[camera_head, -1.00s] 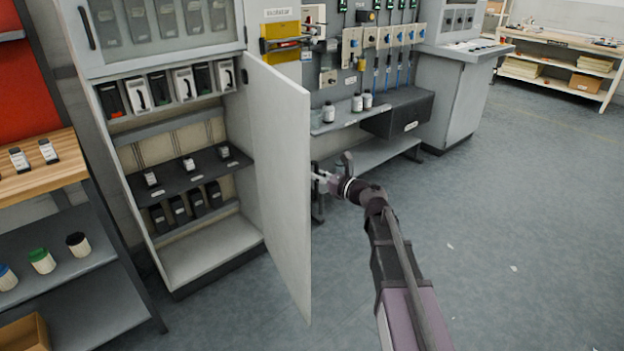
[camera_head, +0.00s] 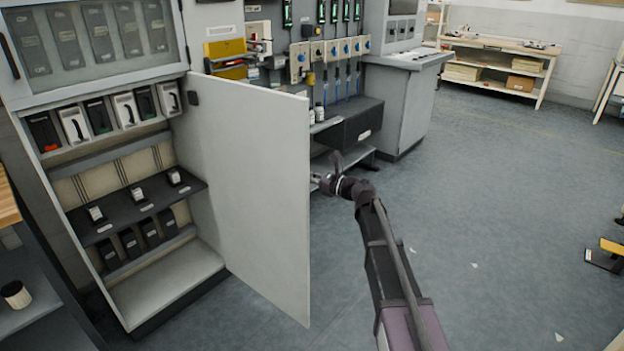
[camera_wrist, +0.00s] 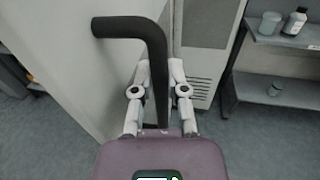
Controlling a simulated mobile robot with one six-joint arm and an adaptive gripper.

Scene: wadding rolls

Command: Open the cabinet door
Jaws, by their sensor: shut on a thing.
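The grey cabinet (camera_head: 150,328) stands at the left in the head view. Its door (camera_head: 255,190) is swung wide open, hinged at the cabinet's right side, and the shelves inside show. In the wrist view the door (camera_wrist: 75,70) fills the left, with a black bar handle (camera_wrist: 150,40) on its outer face. My gripper (camera_wrist: 160,75) is shut on the handle's lower, upright part. In the head view my gripper (camera_head: 322,183) is at the door's far side, near its free edge, and the door hides the handle there.
A grey bench with a dark drawer (camera_head: 350,128) stands behind the door. A shelf with bottles (camera_wrist: 285,40) is at the wrist view's right. A shelf unit (camera_head: 40,300) stands left of the cabinet. The floor (camera_head: 480,200) to the right is largely clear.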

